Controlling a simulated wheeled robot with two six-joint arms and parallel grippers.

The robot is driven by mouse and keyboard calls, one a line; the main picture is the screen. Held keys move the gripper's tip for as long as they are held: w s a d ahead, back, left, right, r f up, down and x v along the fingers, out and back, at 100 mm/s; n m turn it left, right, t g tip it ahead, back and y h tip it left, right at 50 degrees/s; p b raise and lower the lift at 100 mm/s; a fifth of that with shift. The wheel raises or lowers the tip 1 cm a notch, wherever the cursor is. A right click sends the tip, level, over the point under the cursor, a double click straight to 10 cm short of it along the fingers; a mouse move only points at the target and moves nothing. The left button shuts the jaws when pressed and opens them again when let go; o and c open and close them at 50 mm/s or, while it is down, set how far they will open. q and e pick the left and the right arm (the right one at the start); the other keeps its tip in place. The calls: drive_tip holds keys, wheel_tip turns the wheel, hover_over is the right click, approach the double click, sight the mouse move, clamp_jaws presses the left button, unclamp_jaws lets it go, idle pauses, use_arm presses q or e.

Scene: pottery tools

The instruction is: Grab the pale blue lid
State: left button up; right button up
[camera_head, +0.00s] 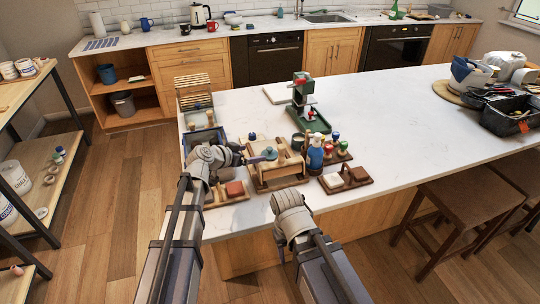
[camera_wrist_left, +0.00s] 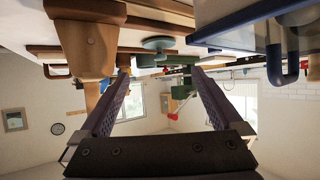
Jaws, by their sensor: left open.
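The pale blue lid (camera_head: 269,153) is a small round disc with a knob, lying on or over the wooden rack (camera_head: 277,172) near the counter's front edge. In the left wrist view, which is upside down, a blue-green disc that looks like the lid (camera_wrist_left: 158,43) shows beyond and between the fingertips. My left gripper (camera_head: 258,158) comes in from the left, just left of the lid. Its fingers (camera_wrist_left: 160,72) are apart with nothing between them.
A blue spray bottle (camera_head: 315,152) and several small coloured-top bottles stand right of the rack. A green stand (camera_head: 303,100) is behind. A wooden tray with blocks (camera_head: 346,179) lies to the right, and a blue tray (camera_head: 203,138) to the left. The counter's middle (camera_head: 400,115) is clear.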

sight(269, 151)
use_arm(q)
drive_tip(key=b+x, duration=0.2)
drive_tip(key=x, duration=0.3)
drive_tip(key=shift+w+d+f+b, duration=0.1)
drive_tip(key=shift+w+f+b, duration=0.1)
drive_tip(key=shift+b, duration=0.15)
drive_tip(key=shift+w+d+f, duration=0.1)
drive_tip(key=shift+w+d, duration=0.1)
drive_tip(key=shift+w, duration=0.05)
drive_tip(key=b+x, duration=0.3)
drive_tip(key=x, duration=0.3)
drive_tip(key=shift+s, duration=0.1)
drive_tip(key=shift+c, duration=0.2)
drive_tip(key=c, duration=1.2)
